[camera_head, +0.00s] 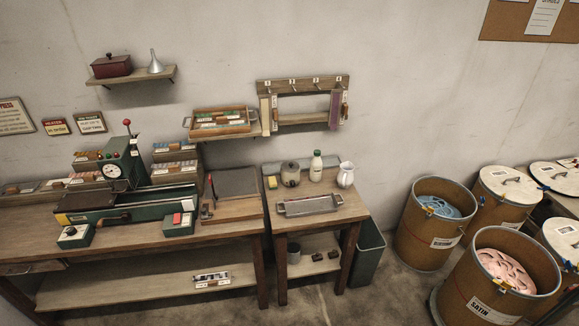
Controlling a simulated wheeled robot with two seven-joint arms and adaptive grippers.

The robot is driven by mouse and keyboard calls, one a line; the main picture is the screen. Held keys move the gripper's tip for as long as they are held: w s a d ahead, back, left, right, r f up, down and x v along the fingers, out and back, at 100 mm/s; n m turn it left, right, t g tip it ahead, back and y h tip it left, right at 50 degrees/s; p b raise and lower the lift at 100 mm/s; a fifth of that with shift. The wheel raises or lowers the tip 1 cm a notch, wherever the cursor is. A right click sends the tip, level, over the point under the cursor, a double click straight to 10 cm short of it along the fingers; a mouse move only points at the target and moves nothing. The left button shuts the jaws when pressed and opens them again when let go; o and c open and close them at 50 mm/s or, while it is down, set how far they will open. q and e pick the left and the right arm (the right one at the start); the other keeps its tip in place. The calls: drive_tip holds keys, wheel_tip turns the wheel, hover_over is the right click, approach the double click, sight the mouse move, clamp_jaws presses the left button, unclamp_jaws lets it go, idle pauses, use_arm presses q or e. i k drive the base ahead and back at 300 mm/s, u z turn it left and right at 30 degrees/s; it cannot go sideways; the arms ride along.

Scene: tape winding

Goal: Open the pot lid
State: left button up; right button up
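A small grey pot (290,175) stands upright towards the back of the smaller wooden table, left of the bottle. Its lid (290,165) appears to sit on top; fine detail is too small to tell. Neither of my grippers is in view, so their state and distance from the pot are not shown.
Near the pot are a white bottle (316,166), a white jug (346,175) and a metal tray (309,206). A green machine (120,160) stands on the larger table at left. A grey bin (367,255) and several drums (425,242) stand at right. Grey floor (385,290) is clear in front.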

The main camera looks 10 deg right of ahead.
sight(288, 165)
drive_tip(key=z, duration=0.8)
drive_tip(key=i, duration=1.4)
drive_tip(key=u, duration=0.75)
